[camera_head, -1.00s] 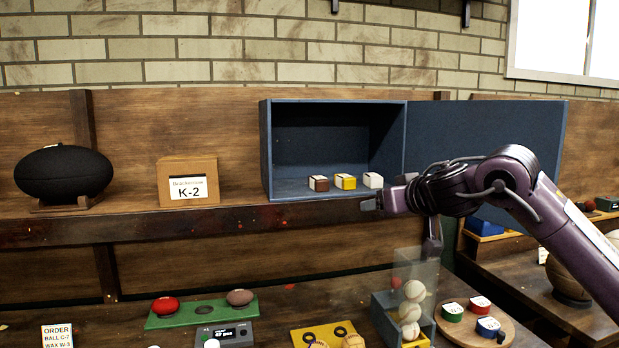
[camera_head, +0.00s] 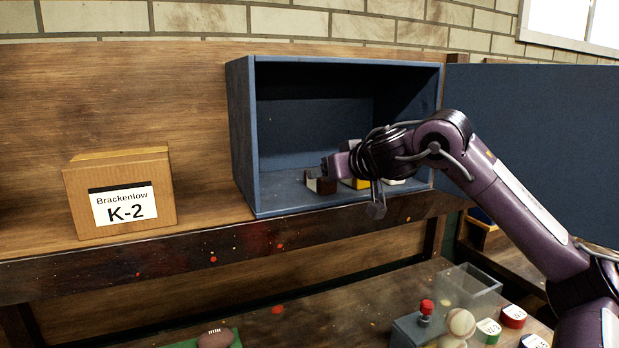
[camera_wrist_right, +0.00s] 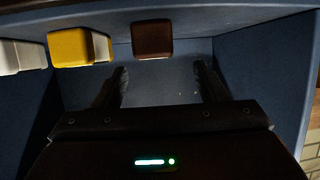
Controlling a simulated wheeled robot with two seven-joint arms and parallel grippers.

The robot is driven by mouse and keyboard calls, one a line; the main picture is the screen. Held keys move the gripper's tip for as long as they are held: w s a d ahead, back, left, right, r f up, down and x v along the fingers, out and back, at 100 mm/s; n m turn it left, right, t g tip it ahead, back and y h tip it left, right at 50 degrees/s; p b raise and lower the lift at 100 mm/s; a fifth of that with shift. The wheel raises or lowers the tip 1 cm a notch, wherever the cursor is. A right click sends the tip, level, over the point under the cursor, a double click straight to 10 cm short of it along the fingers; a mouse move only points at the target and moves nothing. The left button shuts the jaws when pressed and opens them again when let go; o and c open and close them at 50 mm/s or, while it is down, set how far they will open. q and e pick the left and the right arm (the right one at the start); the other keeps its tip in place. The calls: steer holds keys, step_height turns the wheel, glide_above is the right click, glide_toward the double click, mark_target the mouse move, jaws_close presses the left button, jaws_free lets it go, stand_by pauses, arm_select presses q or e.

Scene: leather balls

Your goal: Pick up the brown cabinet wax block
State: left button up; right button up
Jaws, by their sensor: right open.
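The brown wax block (camera_head: 319,185) has a white label and sits on the floor of the open blue cabinet (camera_head: 238,140). In the right wrist view the brown block (camera_wrist_right: 152,38) lies just ahead of my fingertips, roughly between their lines. My right gripper (camera_head: 332,167) is at the cabinet opening, partly covering the block in the head view. In the right wrist view my right gripper (camera_wrist_right: 160,78) is open, with nothing between its fingers. A yellow block (camera_head: 354,184) and a white block (camera_head: 398,182) stand to the right of the brown one, partly hidden by my arm. My left gripper is not in view.
The cabinet door (camera_head: 540,140) stands open to the right. A cardboard box marked K-2 (camera_head: 120,195) is on the shelf left of the cabinet. Below, a clear-sided ball holder (camera_head: 470,290), a baseball (camera_head: 460,323) and labelled tins (camera_head: 512,316) stand on the bench.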

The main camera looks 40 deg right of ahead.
steer(key=shift+w+p, duration=0.5)
steer(key=shift+p, duration=0.05)
steer(key=p+x, duration=0.1)
steer(key=x, duration=0.1)
steer(key=p+x, duration=0.2)
steer(key=x, duration=0.1)
steer(key=shift+w+d+f, duration=0.15)
steer(key=shift+d+f, duration=0.1)
steer(key=shift+d, duration=0.15)
steer(key=shift+w+d+f+p, duration=0.1)
steer(key=shift+w+f+p, duration=0.25)
steer(key=shift+f, duration=0.05)
steer(key=shift+r, duration=0.1)
steer(key=c, duration=1.2)
steer(key=shift+o, duration=0.2)
